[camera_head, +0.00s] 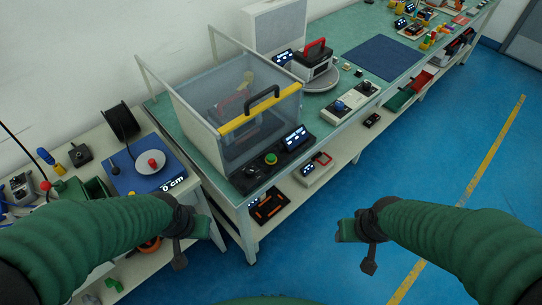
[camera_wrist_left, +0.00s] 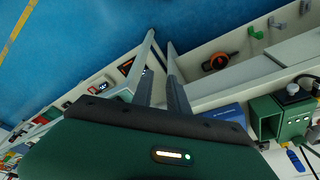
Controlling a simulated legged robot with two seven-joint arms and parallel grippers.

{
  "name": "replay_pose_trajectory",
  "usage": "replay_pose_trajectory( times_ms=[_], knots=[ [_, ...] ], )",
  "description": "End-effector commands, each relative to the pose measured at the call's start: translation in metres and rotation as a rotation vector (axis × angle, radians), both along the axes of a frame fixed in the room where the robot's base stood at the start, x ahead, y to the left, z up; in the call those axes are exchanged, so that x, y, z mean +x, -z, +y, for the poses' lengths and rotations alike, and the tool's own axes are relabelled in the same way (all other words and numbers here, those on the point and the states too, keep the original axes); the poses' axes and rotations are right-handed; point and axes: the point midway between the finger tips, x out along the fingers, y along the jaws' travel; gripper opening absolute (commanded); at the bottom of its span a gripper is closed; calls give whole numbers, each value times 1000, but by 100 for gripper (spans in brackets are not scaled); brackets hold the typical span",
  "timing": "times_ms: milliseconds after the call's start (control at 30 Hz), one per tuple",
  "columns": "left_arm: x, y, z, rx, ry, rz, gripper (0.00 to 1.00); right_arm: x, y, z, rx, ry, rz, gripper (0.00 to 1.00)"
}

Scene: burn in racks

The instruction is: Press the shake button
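A clear box (camera_head: 225,105) with a yellow front bar and black handle stands on the green-topped bench. On the dark control panel at its front are a round green button (camera_head: 270,159), a black knob (camera_head: 251,171) and a lit display (camera_head: 295,138). Any button label is too small to read. My left gripper (camera_head: 188,250) is in front of the lower left table, below and left of the panel, touching nothing visible. In the left wrist view its two fingers (camera_wrist_left: 161,82) are apart with nothing between them. My right gripper (camera_head: 357,252) hangs over the floor; its finger opening is unclear.
A blue scale (camera_head: 150,180) with a red-topped part is on the left table. Right of the box are a device with a red handle (camera_head: 315,52), a knobbed control box (camera_head: 350,101) and a blue mat (camera_head: 383,57). A shelf (camera_head: 340,160) runs below; blue floor is clear.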

Motion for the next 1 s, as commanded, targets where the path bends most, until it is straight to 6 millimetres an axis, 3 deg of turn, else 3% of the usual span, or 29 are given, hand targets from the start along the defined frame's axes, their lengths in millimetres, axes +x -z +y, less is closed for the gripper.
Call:
replay_pose_trajectory(
  times_ms=[133, 1000],
  knots=[
    [0, 0, 0, 0, 0, 0, 0, 0, 0, 0, 0, 0, 0, 50],
    [0, 0, 0, 0, 0, 0, 0, 0, 0, 0, 0, 0, 0, 50]
  ],
)
